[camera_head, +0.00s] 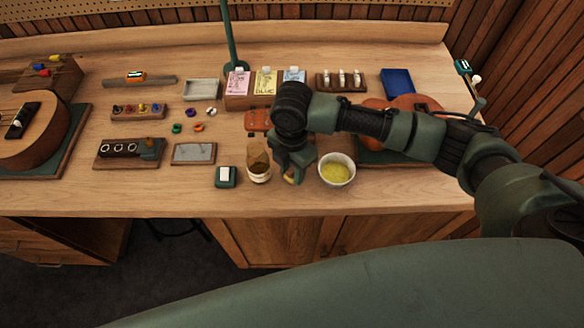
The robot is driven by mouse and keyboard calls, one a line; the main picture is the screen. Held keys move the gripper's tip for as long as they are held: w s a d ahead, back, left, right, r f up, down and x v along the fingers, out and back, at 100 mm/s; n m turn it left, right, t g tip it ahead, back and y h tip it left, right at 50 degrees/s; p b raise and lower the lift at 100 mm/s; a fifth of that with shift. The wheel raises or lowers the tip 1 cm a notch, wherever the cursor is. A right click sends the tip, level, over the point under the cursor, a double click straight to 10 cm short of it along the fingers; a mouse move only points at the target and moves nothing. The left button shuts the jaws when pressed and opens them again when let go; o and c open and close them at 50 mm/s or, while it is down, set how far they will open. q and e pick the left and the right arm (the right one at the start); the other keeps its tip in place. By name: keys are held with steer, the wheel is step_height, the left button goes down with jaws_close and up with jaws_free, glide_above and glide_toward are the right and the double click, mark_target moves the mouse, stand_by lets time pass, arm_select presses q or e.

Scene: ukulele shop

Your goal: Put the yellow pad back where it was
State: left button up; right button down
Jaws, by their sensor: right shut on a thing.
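My right gripper (291,172) points down over the front part of the workbench, between a jar and a white bowl. It is shut on a small yellow-orange thing (289,179), which looks like the yellow pad; only a small edge shows below the fingers, and my wrist hides the rest. I cannot tell whether it touches the bench. The white bowl (350,180) with yellow contents stands just right of the gripper. The jar (259,175), with a brown upper part, stands just left. My left gripper is not in view.
A dark green box (226,177) with a white top and a grey plate (194,153) lie left of the jar. Pink, yellow (265,83) and blue packets stand behind my arm. A ukulele body (405,103) is at right. The bench's front strip is clear.

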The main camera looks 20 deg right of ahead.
mark_target(292, 170)
steer(key=shift+f, duration=0.1)
steer(key=c, duration=1)
jaws_free()
step_height(292, 170, up, 12)
steer(key=b, duration=0.1)
steer(key=shift+b, duration=0.35)
